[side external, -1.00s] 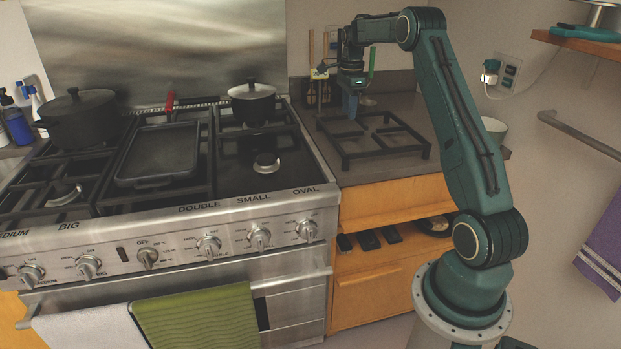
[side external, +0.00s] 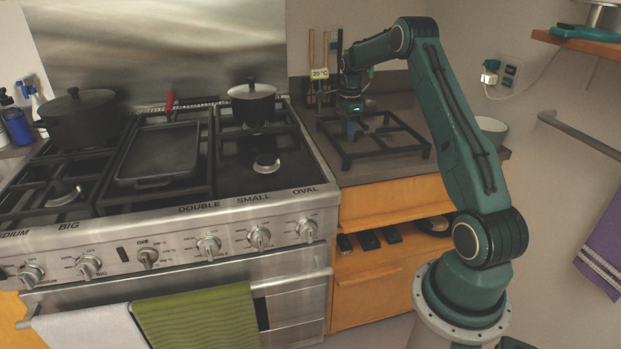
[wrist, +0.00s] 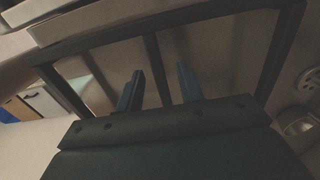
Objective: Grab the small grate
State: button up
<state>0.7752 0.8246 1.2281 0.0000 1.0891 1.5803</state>
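The small grate (side external: 394,153) is a square black metal frame with crossing bars, lying on the dark counter right of the stove. My gripper (side external: 352,132) is down at the grate's left part in the side view. In the wrist view, the two blue fingers of my gripper (wrist: 160,88) are apart. One dark bar of the grate (wrist: 153,66) runs between them with gaps showing on both sides. Whether the fingertips touch the grate or counter cannot be told.
The stove (side external: 180,230) with a lidded pot (side external: 252,103), griddle pan (side external: 160,155) and big dark pot (side external: 82,120) stands to the left. Utensils (side external: 318,75) stand behind the grate. A bowl (side external: 492,130) sits to its right, behind my arm.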

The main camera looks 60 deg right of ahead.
jog(key=shift+f, duration=0.8)
grip_shut()
jog(key=shift+r, duration=0.15)
dwell(1.0)
